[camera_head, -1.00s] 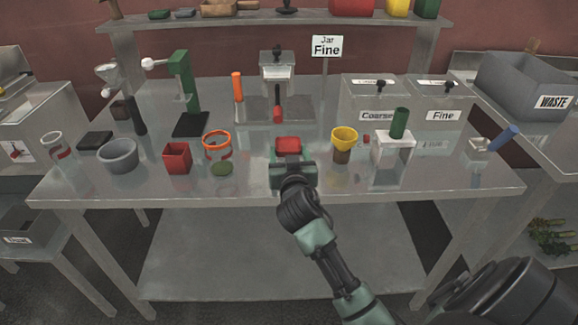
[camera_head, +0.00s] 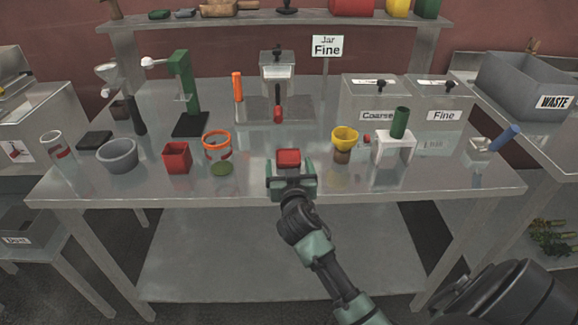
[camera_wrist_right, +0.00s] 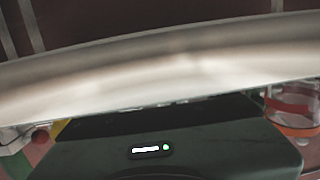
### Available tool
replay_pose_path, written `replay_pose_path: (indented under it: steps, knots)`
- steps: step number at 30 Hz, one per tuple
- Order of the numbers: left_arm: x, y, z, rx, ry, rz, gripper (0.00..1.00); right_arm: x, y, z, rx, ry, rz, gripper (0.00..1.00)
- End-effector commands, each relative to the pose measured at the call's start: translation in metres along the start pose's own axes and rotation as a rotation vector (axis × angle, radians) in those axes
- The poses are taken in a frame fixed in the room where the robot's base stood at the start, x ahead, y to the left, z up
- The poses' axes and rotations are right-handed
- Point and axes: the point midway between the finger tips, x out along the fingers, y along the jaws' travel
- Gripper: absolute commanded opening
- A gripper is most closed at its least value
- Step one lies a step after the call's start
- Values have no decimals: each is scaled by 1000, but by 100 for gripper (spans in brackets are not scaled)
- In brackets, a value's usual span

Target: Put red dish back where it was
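The red dish (camera_head: 289,156) is a small square red dish near the front middle of the metal table. My right gripper (camera_head: 290,174) is right at its near side in the head view, and the dish moves along with it, so it appears shut on the dish. The fingertips are hard to make out. The right wrist view shows the dark gripper body (camera_wrist_right: 165,145) with a small green light; fingers and dish are hidden there. My left gripper is not in view.
An orange-rimmed jar (camera_head: 217,146) and a red square cup (camera_head: 177,157) stand left of the dish. A yellow-topped cup (camera_head: 344,141) and a white stand (camera_head: 393,149) with a green cylinder stand right. The table's front edge is close.

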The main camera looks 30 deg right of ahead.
Motion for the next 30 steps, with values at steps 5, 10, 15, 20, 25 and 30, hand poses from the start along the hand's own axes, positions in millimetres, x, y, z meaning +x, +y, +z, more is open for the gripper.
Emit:
replay_pose_path:
  steps: [5,10,15,20,25,30]
  knots:
    - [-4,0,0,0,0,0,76,-2,0,-4,0,0,-1,86]
    - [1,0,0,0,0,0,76,-30,0,-1,3,-1,-1,86]
    - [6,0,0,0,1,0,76,-69,0,0,3,-2,-1,86]
    - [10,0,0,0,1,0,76,-98,0,-1,3,-2,0,86]
    - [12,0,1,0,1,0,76,-116,0,-2,0,-1,1,86]
    - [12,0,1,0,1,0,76,-121,0,-3,1,1,1,86]
